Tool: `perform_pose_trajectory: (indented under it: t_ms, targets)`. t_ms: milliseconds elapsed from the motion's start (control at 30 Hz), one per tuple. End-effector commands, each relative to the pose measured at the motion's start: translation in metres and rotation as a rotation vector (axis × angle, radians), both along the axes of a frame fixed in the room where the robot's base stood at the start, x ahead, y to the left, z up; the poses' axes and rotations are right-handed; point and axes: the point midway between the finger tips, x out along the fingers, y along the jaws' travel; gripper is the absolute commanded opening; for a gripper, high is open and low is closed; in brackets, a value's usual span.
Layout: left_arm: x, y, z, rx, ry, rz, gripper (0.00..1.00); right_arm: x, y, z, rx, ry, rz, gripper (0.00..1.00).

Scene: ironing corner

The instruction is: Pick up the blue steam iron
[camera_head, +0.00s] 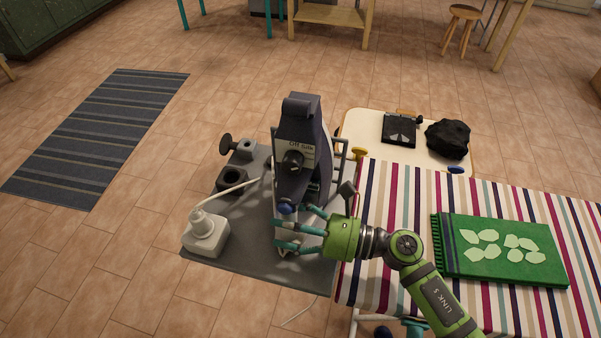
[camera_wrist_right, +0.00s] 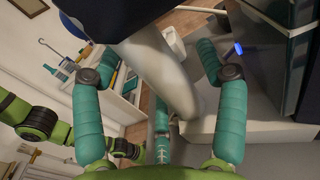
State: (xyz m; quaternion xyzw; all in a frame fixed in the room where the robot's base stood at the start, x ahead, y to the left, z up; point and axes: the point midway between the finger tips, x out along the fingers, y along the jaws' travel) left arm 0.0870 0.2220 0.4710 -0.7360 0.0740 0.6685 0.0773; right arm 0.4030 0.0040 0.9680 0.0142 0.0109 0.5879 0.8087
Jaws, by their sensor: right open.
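The blue steam iron (camera_head: 301,125) stands upright on a grey stand (camera_head: 240,258) in the head view, with a dial marked "Off Silk" on its dark blue-grey body. My right gripper (camera_head: 288,227) has its teal fingers open at the iron's lower, pale part. In the right wrist view, the open fingers of my right gripper (camera_wrist_right: 160,52) lie on either side of a pale grey part of the iron (camera_wrist_right: 163,70), with gaps showing. Firm contact cannot be told. My left gripper is not in view.
A striped ironing board (camera_head: 400,190) lies right of the stand, bearing a folded green cloth (camera_head: 497,270). A black lump (camera_head: 448,139) lies on the cream surface behind. Floor on the left is open around a striped rug (camera_head: 100,135).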

Motion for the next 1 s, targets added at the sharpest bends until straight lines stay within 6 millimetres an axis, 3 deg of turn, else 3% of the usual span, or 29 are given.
perform_pose_trajectory:
  t_ms: [167,200,367,767,1000]
  targets:
    - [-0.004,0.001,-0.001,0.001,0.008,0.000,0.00,0.000,0.000,-0.001,-0.001,0.000,-0.001,0.73]
    - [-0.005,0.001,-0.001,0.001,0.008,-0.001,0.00,0.000,0.000,-0.001,-0.001,0.000,-0.001,0.65]
    - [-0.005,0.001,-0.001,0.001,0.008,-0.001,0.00,0.000,0.000,-0.001,0.000,0.000,-0.001,0.01]
    - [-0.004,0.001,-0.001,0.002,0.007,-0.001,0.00,0.001,0.000,0.005,0.003,-0.010,-0.001,0.00]
    - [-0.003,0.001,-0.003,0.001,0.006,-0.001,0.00,0.001,0.000,0.022,0.004,-0.015,0.000,0.00]
